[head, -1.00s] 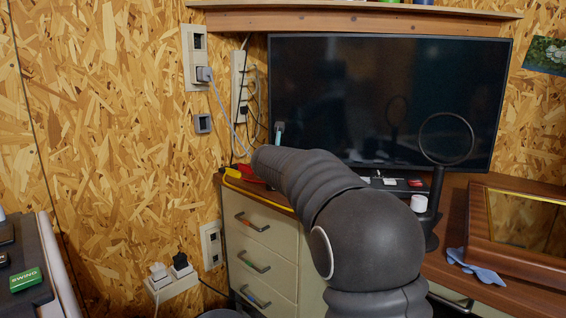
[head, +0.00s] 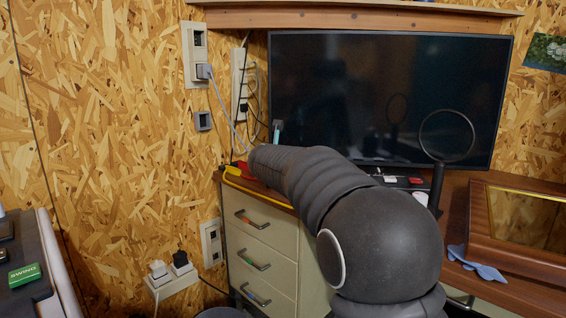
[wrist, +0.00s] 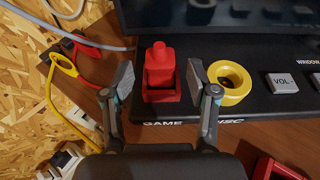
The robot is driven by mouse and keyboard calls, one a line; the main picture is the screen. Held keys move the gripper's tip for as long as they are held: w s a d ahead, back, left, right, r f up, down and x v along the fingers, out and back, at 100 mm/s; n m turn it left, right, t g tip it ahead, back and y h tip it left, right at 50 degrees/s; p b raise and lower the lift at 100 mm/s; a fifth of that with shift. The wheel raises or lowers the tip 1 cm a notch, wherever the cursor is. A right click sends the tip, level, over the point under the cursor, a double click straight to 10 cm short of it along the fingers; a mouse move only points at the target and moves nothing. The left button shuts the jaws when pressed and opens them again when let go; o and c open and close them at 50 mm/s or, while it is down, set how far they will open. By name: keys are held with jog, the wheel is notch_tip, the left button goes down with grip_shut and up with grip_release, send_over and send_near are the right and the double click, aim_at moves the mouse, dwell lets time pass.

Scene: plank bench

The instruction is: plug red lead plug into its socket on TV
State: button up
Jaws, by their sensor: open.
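In the wrist view a red block-shaped plug (wrist: 159,55) with a narrow neck stands in or against the square red socket (wrist: 161,92) on the black panel below the TV (wrist: 215,14). I cannot tell how deep it sits. A red lead (wrist: 98,43) runs from the left towards it, partly behind a finger. My gripper (wrist: 158,78) is open, one finger on each side of the red plug and socket, with gaps visible. In the head view my arm hides the gripper, plug and socket; the TV (head: 390,95) stands behind.
A round yellow socket (wrist: 231,82) is close to the right finger. A yellow lead with a ring-shaped end (wrist: 62,62) lies at left. A black ring stand (head: 440,180) stands near my arm.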

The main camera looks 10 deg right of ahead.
jog(key=v, duration=0.9)
jog(key=shift+s+r, duration=0.1)
jog(key=shift+s, duration=0.1)
jog(key=s+d+f+m+g, duration=0.2)
jog(key=s+d+m, duration=0.1)
jog(key=s+m, duration=0.3)
jog(key=s+d+f+m+g+p, duration=0.1)
jog(key=s+d+f+m, duration=0.1)
jog(key=s+m, duration=0.45)
jog(key=s+d+f+m+g, duration=0.2)
jog(key=s+d+m, duration=0.15)
jog(key=s, duration=0.45)
jog(key=s+a+f+m+g+y, duration=0.1)
jog(key=s+f+m, duration=0.2)
jog(key=s+m, duration=0.2)
jog(key=s+a+f+m+g+y+p, duration=0.1)
jog(key=s+f+m, duration=0.3)
jog(key=s, duration=0.5)
jog(key=s+a+f+m+g+y, duration=0.1)
jog(key=s+a+f+m+y, duration=0.1)
jog(key=s+f+m, duration=0.2)
jog(key=s+m, duration=0.3)
jog(key=shift+s+a+f+y+p, duration=0.2)
jog(key=shift+a+y+p, duration=0.1)
jog(key=shift+y, duration=0.1)
